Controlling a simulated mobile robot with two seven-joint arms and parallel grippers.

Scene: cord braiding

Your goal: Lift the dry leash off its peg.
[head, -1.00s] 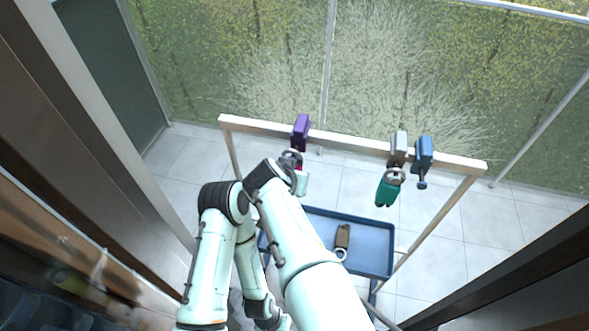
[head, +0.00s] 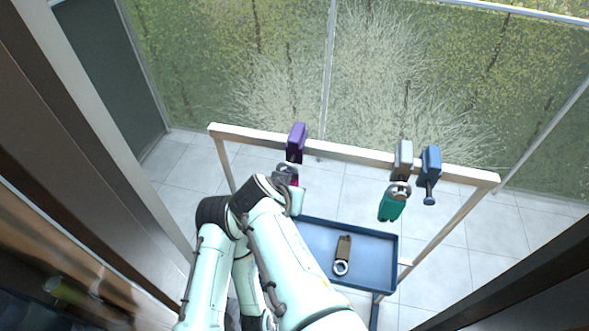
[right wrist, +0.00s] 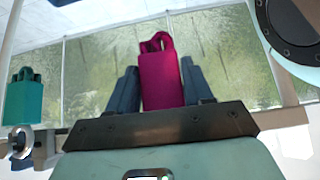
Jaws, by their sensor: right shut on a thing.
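My right gripper (right wrist: 160,90) is shut on a magenta leash (right wrist: 161,75), which stands between its two dark fingers with its looped end pointing away from the palm. In the head view the gripper is largely hidden by my wrist, just below the purple peg (head: 296,138) on the rail. A grey ring-like part (head: 286,169) shows there; I cannot tell whether it still hangs on the peg. A teal leash (head: 390,206) hangs by a ring from the grey peg (head: 402,155); it also shows in the right wrist view (right wrist: 25,98). My left gripper is not visible.
The blue peg (head: 430,165) beside the grey one looks empty. The wooden rail (head: 350,153) spans the frame. Below it a blue tray (head: 375,270) holds a brown leash (head: 343,248) with a ring. The rail between the purple and grey pegs is clear.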

